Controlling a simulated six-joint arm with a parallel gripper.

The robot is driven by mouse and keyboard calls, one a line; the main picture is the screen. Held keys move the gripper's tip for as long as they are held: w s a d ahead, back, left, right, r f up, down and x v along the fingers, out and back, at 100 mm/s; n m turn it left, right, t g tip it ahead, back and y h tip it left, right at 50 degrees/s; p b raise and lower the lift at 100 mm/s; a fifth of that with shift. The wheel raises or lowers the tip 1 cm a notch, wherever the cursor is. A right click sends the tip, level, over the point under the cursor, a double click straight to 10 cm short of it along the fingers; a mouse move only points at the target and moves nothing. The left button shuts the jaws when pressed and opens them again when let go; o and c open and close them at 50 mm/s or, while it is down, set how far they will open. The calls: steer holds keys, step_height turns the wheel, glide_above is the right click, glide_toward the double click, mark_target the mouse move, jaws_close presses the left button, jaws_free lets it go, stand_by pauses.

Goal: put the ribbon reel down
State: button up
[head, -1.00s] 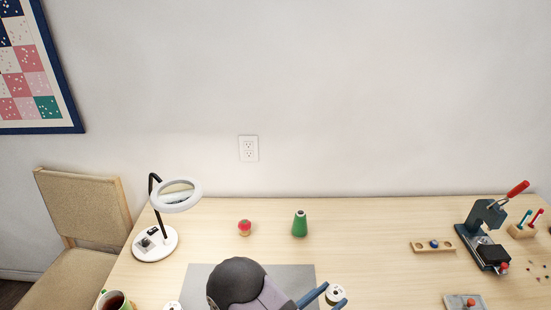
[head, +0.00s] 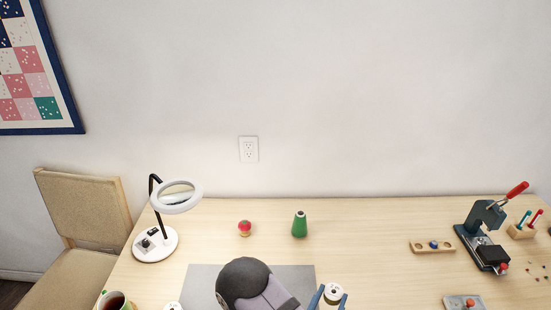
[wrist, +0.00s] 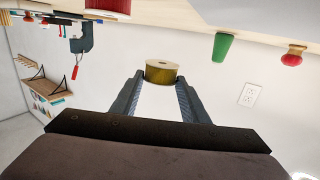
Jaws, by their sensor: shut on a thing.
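The ribbon reel (head: 333,291) has a white face with a dark hole and gold ribbon round it. It is between the two blue fingers of my gripper (head: 330,299) at the bottom edge of the head view, near the right edge of the grey mat (head: 203,271). In the wrist view the gold reel (wrist: 161,74) sits between the fingertips of my gripper (wrist: 161,82), which is shut on it. The reel's lower part is hidden in the head view. I cannot tell whether it touches the surface below.
A ring lamp (head: 155,245) and a mug (head: 114,301) are at left. A wooden holder (head: 432,247) and a press (head: 487,240) stand at right. Bare table lies right of the reel.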

steer(key=shift+d, duration=0.3)
steer(key=shift+f, duration=0.1)
